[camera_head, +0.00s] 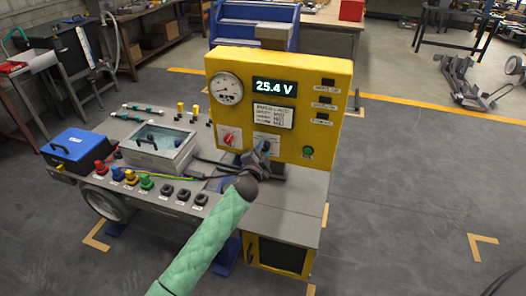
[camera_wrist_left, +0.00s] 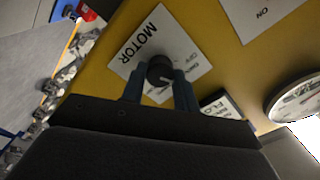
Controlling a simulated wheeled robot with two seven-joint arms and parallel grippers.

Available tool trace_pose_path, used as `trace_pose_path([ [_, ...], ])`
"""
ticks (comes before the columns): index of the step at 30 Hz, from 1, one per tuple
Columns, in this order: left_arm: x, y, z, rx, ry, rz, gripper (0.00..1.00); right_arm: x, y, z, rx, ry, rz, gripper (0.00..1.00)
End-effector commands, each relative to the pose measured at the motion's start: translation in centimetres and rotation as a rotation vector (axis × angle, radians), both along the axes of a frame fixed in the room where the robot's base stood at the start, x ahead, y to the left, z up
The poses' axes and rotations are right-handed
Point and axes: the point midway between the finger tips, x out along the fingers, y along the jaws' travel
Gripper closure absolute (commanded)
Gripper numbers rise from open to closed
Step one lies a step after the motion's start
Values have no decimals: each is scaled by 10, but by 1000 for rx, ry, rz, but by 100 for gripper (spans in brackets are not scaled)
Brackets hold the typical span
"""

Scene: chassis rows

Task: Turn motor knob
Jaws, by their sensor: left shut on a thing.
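The motor knob (camera_wrist_left: 160,70) is a round black knob with a light pointer line, on a white label reading MOTOR (camera_wrist_left: 140,42), in the left wrist view. My left gripper (camera_wrist_left: 160,82) has its two blue fingers on either side of the knob and is shut on it. In the head view my left gripper (camera_head: 263,149) is at the lower middle of the yellow panel (camera_head: 341,85), and it hides the knob there. My right gripper is not in view.
The panel carries a round gauge (camera_head: 226,88), a display (camera_head: 275,87) reading 25.4 V, a red knob (camera_head: 228,139) and a green button (camera_head: 308,151). A blue box (camera_head: 75,147), a clear-lidded box (camera_head: 158,146) and coloured terminals (camera_head: 131,177) stand on the bench to the left.

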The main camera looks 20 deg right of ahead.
Motion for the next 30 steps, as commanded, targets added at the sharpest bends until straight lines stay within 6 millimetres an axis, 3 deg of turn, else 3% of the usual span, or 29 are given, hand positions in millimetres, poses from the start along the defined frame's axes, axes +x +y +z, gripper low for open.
trace_pose_path([
  [11,0,-1,0,3,-3,-1,93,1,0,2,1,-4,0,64],
  [12,0,-1,0,3,-2,-1,66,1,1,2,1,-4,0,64],
  [15,0,-1,0,3,-3,-1,48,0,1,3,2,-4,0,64],
  [28,-9,6,-2,3,-3,-1,48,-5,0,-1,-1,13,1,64],
  [30,-17,11,-3,1,-2,-1,48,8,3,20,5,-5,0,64],
])
